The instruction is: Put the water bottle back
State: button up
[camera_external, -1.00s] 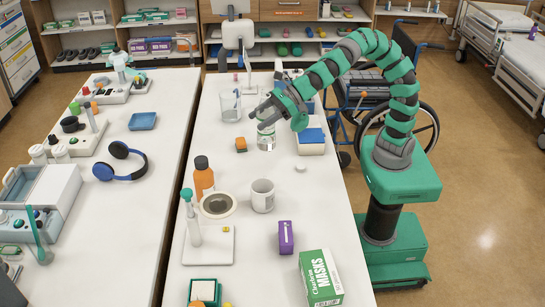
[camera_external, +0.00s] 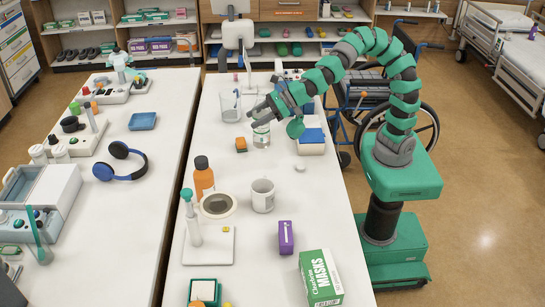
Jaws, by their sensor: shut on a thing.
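My gripper (camera_external: 261,117) is over the middle-back of the right-hand table, pointing down and left. It is shut on a small clear bottle (camera_external: 261,139) with a pale band, gripped near its top. The bottle's upper part is hidden by the gripper. It looks upright; I cannot tell whether its base touches the table. An orange bottle with a dark cap (camera_external: 203,178) stands apart on the same table, nearer the camera.
A mug (camera_external: 262,196), round dish (camera_external: 218,205) and purple box (camera_external: 286,237) stand nearer. Bare table (camera_external: 325,205) lies right of the mug.

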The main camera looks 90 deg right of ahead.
aim_at(254, 143)
jog(key=shift+f, duration=0.25)
jog(key=shift+f+b, duration=2.75)
jog(key=shift+f, duration=2.15)
jog(key=shift+f, duration=0.15)
jog(key=o, duration=1.2)
jog(key=shift+c, duration=0.2)
jog(key=shift+s+d+r, duration=0.15)
jog(key=shift+s+r, duration=0.25)
jog(key=p+v, duration=0.2)
jog(key=v, duration=0.9)
